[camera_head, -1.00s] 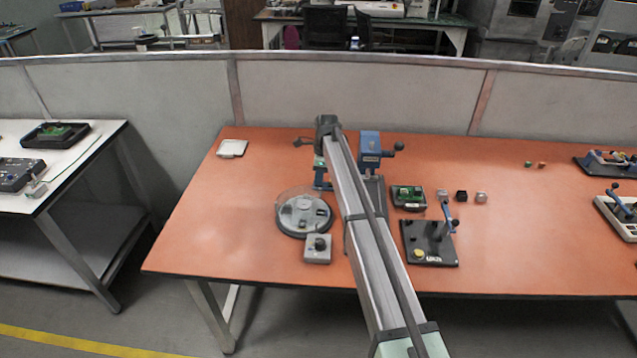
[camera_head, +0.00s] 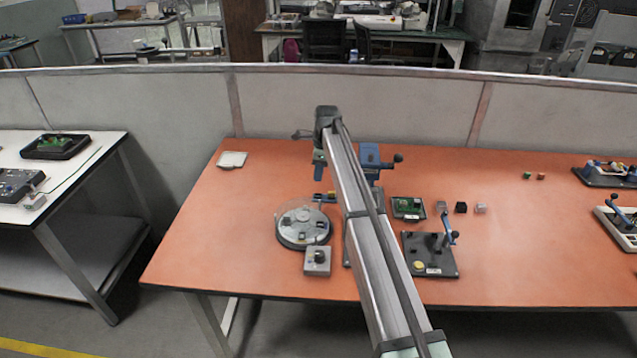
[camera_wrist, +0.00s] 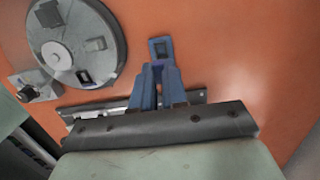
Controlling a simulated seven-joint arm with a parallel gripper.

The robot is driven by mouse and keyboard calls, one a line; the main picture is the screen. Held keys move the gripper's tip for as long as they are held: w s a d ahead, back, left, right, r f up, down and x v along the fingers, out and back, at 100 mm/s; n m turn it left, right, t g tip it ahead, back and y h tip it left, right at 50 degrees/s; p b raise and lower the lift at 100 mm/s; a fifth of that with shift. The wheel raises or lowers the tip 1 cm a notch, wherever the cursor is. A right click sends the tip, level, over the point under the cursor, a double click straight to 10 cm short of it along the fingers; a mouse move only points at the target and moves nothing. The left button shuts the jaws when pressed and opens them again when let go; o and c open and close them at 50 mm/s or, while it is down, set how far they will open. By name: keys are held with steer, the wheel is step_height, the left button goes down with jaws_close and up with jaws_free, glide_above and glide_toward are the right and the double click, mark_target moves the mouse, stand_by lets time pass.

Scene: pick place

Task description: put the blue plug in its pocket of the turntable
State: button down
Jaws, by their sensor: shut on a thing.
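The blue plug (camera_wrist: 160,47), a small blue block with a dark recess, sits at the fingertips of my gripper (camera_wrist: 158,72) in the wrist view. My gripper is shut on it over the orange table. In the head view my gripper (camera_head: 318,172) hangs behind the turntable, above a small rack; the plug is too small to tell there. The round grey turntable (camera_head: 290,238) stands left of my arm under a clear cover. In the wrist view the turntable (camera_wrist: 75,22) is at upper left, apart from the plug, with a dark-rimmed pocket (camera_wrist: 83,77) and grey shapes on it.
A small rack with blue and yellow parts (camera_head: 325,197) is close beneath my gripper. A knob box (camera_head: 317,262) stands in front of the turntable. A blue lever device (camera_head: 370,157) is right of my arm.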

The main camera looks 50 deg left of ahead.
step_height(320, 180, up, 3)
steer(key=s, duration=0.2)
glide_above(319, 226)
steer(key=w, duration=0.1)
steer(key=f, duration=0.2)
steer(key=shift+a+f, duration=0.15)
steer(key=shift+f, duration=2.4)
steer(key=shift+f, duration=0.9)
stand_by(1.2)
steer(key=c, duration=1.1)
jaws_free()
steer(key=c, duration=0.3)
steer(key=shift+c, duration=0.2)
step_height(319, 226, up, 7)
